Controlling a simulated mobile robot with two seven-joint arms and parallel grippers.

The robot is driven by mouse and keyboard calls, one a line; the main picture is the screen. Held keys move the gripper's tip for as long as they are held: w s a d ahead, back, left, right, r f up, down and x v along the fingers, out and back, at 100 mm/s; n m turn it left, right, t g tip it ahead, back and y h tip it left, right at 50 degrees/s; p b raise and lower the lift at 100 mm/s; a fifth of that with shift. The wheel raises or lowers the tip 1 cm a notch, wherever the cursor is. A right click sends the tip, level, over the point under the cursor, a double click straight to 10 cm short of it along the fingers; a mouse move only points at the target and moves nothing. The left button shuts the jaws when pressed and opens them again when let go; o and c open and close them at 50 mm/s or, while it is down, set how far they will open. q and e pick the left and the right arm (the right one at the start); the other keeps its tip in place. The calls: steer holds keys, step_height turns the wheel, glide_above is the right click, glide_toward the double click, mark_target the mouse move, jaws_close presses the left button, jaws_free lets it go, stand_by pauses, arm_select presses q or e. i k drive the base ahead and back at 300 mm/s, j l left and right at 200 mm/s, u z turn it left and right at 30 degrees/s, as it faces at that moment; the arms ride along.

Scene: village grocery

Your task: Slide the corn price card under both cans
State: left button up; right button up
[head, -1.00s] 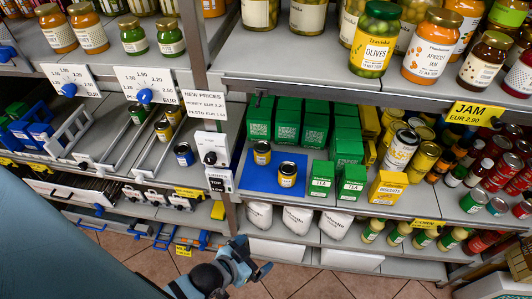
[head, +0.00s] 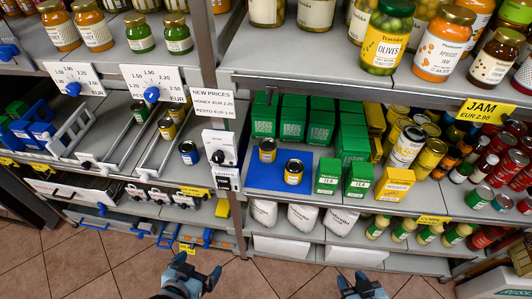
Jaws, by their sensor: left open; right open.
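Two small cans with yellow labels and dark tops, a rear can (head: 267,151) and a front can (head: 293,173), stand upright and apart on a blue mat (head: 262,177). My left gripper (head: 198,267) is open and empty, low in front of the shelves. My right gripper (head: 354,280) is open at the bottom edge, left of and below the card. Neither touches anything.
Green tea boxes (head: 327,177) and a yellow biscuit box (head: 395,185) stand right of the mat. A metal post (head: 238,205) divides the shelving. Tiled floor (head: 110,262) is open in front.

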mark_target(434, 221)
steer(key=z, duration=1.5)
steer(key=i+j+u, duration=0.45)
steer(key=u, duration=0.15)
